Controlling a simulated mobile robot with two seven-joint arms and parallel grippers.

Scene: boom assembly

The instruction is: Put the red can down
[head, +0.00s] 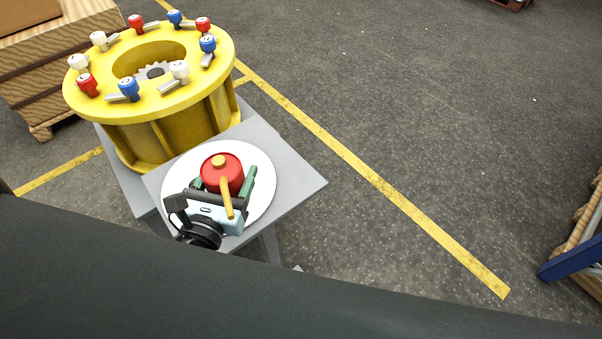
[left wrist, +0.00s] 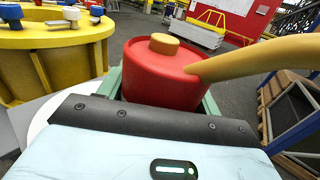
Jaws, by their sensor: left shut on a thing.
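The red can (head: 221,172) has a yellow cap and a yellow spout. My left gripper (head: 224,184) is shut on it, with a green finger on either side. In the head view the can appears over the white round plate (head: 262,180) on the small grey table (head: 300,184). In the left wrist view the can (left wrist: 165,78) stands upright between the fingers, its spout reaching to the right. Its base is hidden behind the gripper, so I cannot tell whether it touches the plate. My right gripper is not in view.
A yellow round fixture (head: 180,120) with red, white and blue knobs stands just behind the small table. Wooden crates (head: 50,65) are at the far left. A blue-framed rack (head: 572,258) is at the right edge. The floor between is clear, with yellow lines.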

